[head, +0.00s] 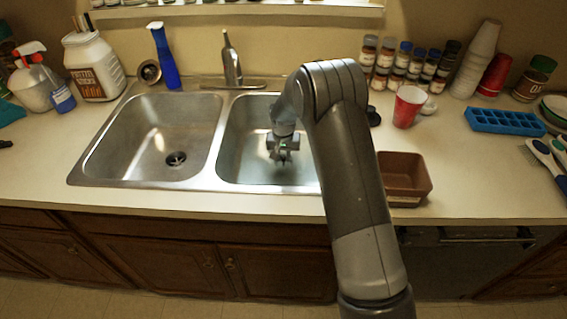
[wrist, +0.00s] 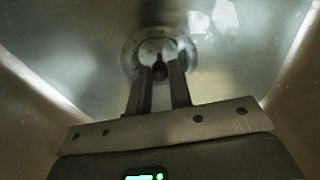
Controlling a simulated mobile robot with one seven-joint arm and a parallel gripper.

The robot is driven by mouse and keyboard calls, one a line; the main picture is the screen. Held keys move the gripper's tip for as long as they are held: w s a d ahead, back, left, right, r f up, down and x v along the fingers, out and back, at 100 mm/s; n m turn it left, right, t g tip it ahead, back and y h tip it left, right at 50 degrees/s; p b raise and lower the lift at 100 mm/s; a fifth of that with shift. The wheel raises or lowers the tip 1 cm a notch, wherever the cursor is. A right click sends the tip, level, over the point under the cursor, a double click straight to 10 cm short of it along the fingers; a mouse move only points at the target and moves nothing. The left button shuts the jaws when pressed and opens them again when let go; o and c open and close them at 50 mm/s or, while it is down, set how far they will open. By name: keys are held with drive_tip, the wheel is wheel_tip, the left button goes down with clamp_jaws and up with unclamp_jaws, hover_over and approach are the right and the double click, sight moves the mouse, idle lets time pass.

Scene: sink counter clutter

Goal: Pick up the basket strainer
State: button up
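My gripper (head: 284,157) points down into the right basin of the steel sink in the head view. In the wrist view, my gripper (wrist: 162,66) has its two fingers apart. Beyond the fingertips is a round metal basket strainer (wrist: 131,54) at the basin floor, with a small dark knob (wrist: 159,71) in its middle. The knob shows in the gap between the fingers, with space on each side. The fingertips overlap the strainer's rim in this view; I cannot tell whether they touch it. The strainer is hidden in the head view.
The basin walls stand close around my gripper. The left basin (head: 150,130) is empty apart from its drain (head: 176,158). The faucet (head: 231,62) stands behind the sink. A red cup (head: 408,106) and a brown tray (head: 404,178) stand to the right of my arm.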

clamp_jaws()
drive_tip(key=shift+r, duration=0.1)
